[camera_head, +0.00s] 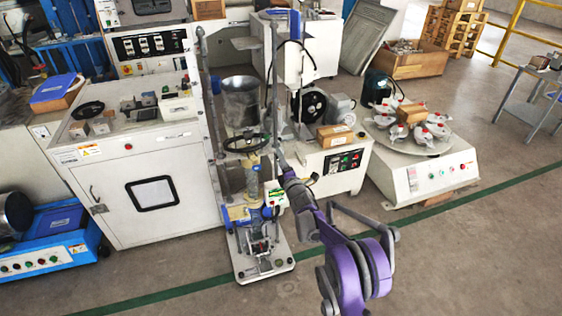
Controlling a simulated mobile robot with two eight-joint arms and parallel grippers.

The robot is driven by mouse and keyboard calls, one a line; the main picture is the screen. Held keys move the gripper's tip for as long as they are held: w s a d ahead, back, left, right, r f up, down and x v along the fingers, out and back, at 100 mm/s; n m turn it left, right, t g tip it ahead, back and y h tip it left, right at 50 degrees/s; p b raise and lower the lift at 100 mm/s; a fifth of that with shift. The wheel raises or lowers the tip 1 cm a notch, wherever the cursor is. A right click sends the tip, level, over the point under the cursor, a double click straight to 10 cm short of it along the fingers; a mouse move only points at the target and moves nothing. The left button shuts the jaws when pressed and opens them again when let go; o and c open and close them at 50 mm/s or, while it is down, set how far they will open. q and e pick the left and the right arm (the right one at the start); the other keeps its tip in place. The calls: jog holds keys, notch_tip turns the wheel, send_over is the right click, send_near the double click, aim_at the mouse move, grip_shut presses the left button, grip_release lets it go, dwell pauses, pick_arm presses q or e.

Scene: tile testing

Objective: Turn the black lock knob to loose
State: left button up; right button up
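A tall testing machine stands in the middle on a pale base plate (250,270). It has a black handwheel (232,146) at mid height and a column with blue and yellow parts below it. Small dark parts show on the column, but I cannot tell which of them is the black lock knob. My purple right arm comes in from the lower right, and its gripper (279,157) is at the machine's right side, close to the column. The fingers are too small to show whether they are open or touching anything. My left gripper is not in view.
A white cabinet (107,208) stands to the left of the machine, with a control panel (153,45) above it. A white machine with a round table of red-capped flasks (420,180) is at the right. Floor with a green line (470,197) is clear in front.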

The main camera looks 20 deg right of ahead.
jog(key=s+p, duration=0.1)
jog(key=s, duration=0.9)
jog(key=shift+s+d+f, duration=0.2)
jog(key=shift+s, duration=0.2)
